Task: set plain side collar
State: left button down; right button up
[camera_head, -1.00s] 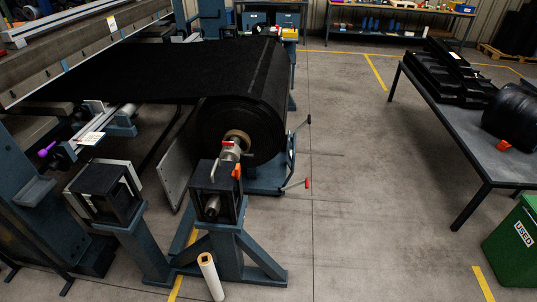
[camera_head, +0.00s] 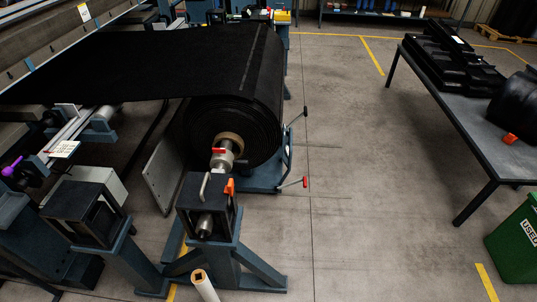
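A metal collar (camera_head: 223,156) with a red handle sits on the shaft at the near end of the large black roll (camera_head: 232,115). It lies against or close to the tan core (camera_head: 230,142); I cannot tell if they touch. The shaft runs on toward me through a dark bearing block (camera_head: 207,207) with an orange latch (camera_head: 230,186) and a grey bent handle (camera_head: 204,186) on a blue stand. The shaft's metal end (camera_head: 205,226) shows in the block's front opening. Neither of my grippers is in view.
A second dark block (camera_head: 85,210) stands on a blue post at left. A pale tube (camera_head: 204,286) stands before the roll stand. A table (camera_head: 455,120) with black parts and a green bin (camera_head: 515,243) are at right. The floor between is clear.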

aim_at(227, 159)
jog(key=z, duration=0.05)
jog(key=i, duration=0.65)
jog(key=u, duration=0.75)
jog(key=i, duration=0.5)
jog(key=u, duration=0.45)
